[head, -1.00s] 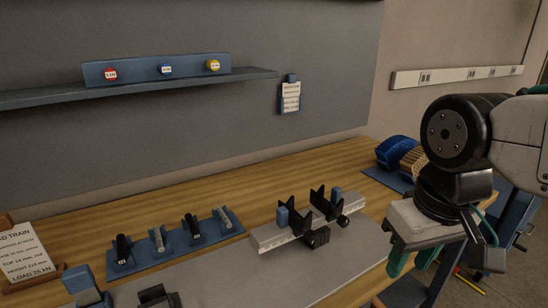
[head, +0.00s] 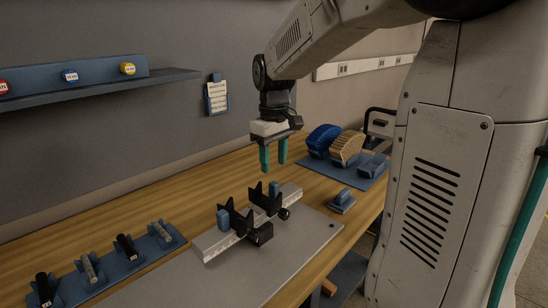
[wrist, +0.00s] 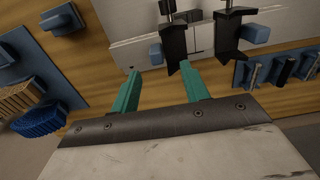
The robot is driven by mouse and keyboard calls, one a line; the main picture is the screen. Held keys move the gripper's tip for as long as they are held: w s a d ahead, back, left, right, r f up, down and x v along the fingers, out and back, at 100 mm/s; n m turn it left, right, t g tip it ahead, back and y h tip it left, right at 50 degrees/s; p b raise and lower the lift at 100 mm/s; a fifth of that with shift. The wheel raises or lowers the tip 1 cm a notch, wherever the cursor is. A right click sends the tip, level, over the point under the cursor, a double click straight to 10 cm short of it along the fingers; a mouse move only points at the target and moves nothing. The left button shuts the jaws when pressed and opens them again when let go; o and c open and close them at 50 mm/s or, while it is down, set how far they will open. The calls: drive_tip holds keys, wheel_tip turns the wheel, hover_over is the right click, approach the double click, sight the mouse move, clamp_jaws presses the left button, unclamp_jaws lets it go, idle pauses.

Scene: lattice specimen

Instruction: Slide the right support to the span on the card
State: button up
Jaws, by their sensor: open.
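The right support (head: 266,203) is a black V-notched piece on a pale rail (head: 213,245), with a blue block (head: 274,188) on it. The left support (head: 235,221) is a similar black piece with its own blue block (head: 223,218). My gripper (head: 274,167) is open and empty, pointing down above the right support, apart from it. In the wrist view, my green fingertips (wrist: 160,68) appear just short of the right support's blue block (wrist: 156,53). A card (head: 217,98) hangs on the wall; its text is too small to read.
A blue rack (head: 103,277) holds several dark and grey pins at the front left. Blue and tan brushes (head: 334,143) stand on a blue mat at the right. A small blue block (head: 341,199) sits near the bench's right edge. A shelf (head: 90,94) is above.

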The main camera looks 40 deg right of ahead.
sight(275, 182)
drive_tip(key=shift+w+d+f, duration=0.25)
drive_tip(key=shift+w+d, duration=0.05)
drive_tip(key=shift+w, duration=0.1)
drive_tip(key=shift+f, duration=3.85)
clamp_jaws()
drive_tip(key=shift+d, duration=0.15)
